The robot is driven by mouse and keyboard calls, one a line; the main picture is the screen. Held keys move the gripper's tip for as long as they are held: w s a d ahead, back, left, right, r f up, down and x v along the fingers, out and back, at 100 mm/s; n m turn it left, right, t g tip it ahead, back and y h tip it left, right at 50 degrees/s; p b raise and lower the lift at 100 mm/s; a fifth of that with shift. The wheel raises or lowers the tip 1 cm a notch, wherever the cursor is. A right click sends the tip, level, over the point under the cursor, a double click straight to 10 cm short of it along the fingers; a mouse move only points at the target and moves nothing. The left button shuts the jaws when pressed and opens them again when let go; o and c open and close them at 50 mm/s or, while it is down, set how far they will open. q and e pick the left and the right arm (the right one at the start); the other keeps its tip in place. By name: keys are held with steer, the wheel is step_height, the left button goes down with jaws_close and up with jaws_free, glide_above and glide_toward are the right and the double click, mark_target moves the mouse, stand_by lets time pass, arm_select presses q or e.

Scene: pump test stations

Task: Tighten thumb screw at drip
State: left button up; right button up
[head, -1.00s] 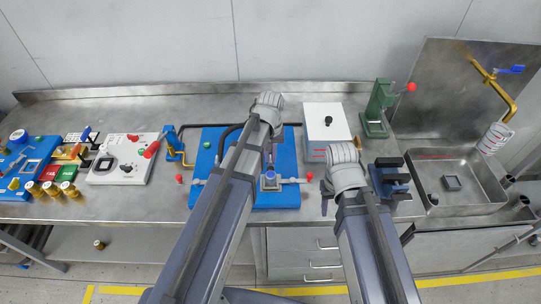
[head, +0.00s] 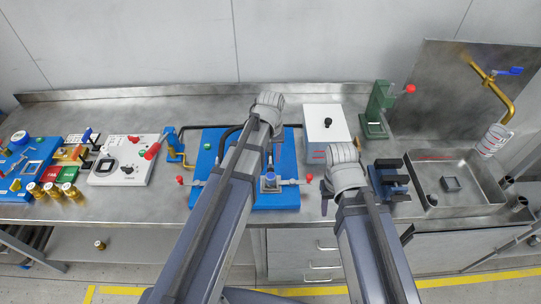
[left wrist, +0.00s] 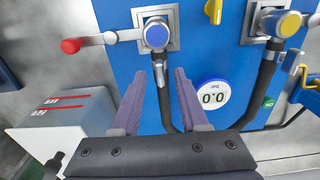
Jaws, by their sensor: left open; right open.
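A blue test board (head: 207,160) stands mid-bench. In the left wrist view it (left wrist: 200,52) carries two round valves with square plates. One has a blue cap (left wrist: 156,35) and a red-tipped lever (left wrist: 72,46); the other has a yellow cap (left wrist: 290,24). A small grey fitting (left wrist: 159,73) sits below the blue cap. My left gripper (left wrist: 171,75) is open over the board, its fingertips around or just above this fitting; I cannot tell about contact. I cannot identify the thumb screw or any drip with certainty. My right gripper (head: 326,198) is open near the bench front; its jaws barely show.
A gauge (left wrist: 213,95) reads 0.0, with hoses around it. A white box (head: 325,120) stands right of the board. A green press (head: 376,112), a dark blue fixture (head: 388,181) and a sink (head: 466,204) lie further right. A white panel (head: 125,160) and brass weights (head: 52,190) are left.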

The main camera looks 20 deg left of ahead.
mark_target(271, 160)
arm_select(q)
step_height(271, 160, up, 7)
steer(key=p, duration=0.6)
steer(key=s+d+f+m+b, duration=0.2)
steer(key=s+d+f+m, duration=0.1)
steer(key=s+d, duration=0.2)
steer(key=s+d+f+m+y+b, duration=0.1)
steer(key=s+d+f+m+b, duration=0.2)
steer(key=s, duration=0.6)
steer(key=shift+s+d+m+b, duration=0.2)
steer(key=shift+d+m+b, duration=0.2)
steer(key=shift+d, duration=0.75)
steer(key=shift+w, duration=0.1)
